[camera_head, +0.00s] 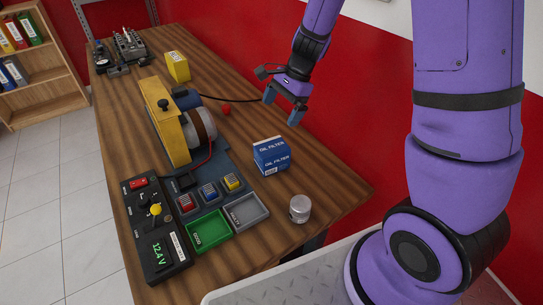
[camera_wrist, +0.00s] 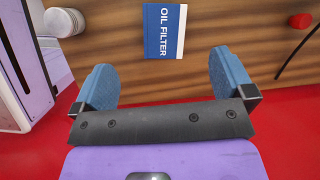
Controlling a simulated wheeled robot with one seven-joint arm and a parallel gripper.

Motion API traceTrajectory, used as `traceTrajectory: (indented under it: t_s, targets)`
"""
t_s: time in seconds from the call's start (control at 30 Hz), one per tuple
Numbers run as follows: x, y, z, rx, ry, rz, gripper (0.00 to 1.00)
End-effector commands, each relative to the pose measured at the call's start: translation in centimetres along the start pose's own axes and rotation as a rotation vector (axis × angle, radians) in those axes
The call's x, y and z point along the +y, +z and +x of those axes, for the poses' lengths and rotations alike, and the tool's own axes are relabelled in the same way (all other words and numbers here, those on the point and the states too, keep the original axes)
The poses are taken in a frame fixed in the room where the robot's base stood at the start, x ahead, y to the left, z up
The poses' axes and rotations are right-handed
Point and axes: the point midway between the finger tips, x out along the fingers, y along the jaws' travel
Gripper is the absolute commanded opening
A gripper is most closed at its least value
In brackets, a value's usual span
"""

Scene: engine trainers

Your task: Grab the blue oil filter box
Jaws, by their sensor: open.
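The blue oil filter box (camera_head: 271,155) with white lettering and a white lower band stands on the wooden table near its right edge. In the wrist view the box (camera_wrist: 163,32) lies ahead of the fingertips, roughly midway between them, with "OIL FILTER" on its face. My gripper (camera_head: 283,106) is above and behind the box in the head view, apart from it. In the wrist view my gripper (camera_wrist: 158,78) shows two blue fingers spread wide with nothing between them.
A metal can (camera_head: 300,208) stands right of the green tray (camera_head: 208,231) and grey tray (camera_head: 246,211). A yellow motor rig (camera_head: 165,122) stands left of the box. A red knob (camera_head: 226,109) and black cable lie behind it. A yellow box (camera_head: 178,66) stands farther back.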

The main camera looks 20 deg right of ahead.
Motion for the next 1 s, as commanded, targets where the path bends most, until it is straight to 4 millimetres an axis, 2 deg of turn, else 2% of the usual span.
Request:
traceTrajectory:
  t_s: [0.03, 0.2, 0.43, 0.7, 1.0]
  targets:
    - [-0.2, -0.8, 1.5, -0.002, 0.014, 0.048, 1.00]
    - [-0.7, -2.4, 4.5, -0.002, 0.033, 0.169, 1.00]
    - [-0.8, -3.2, 6.6, 0.001, 0.040, 0.223, 1.00]
    - [-0.6, -3.2, 10.4, 0.001, 0.040, 0.224, 1.00]
    - [-0.4, -3.5, 12.5, 0.001, 0.040, 0.223, 1.00]
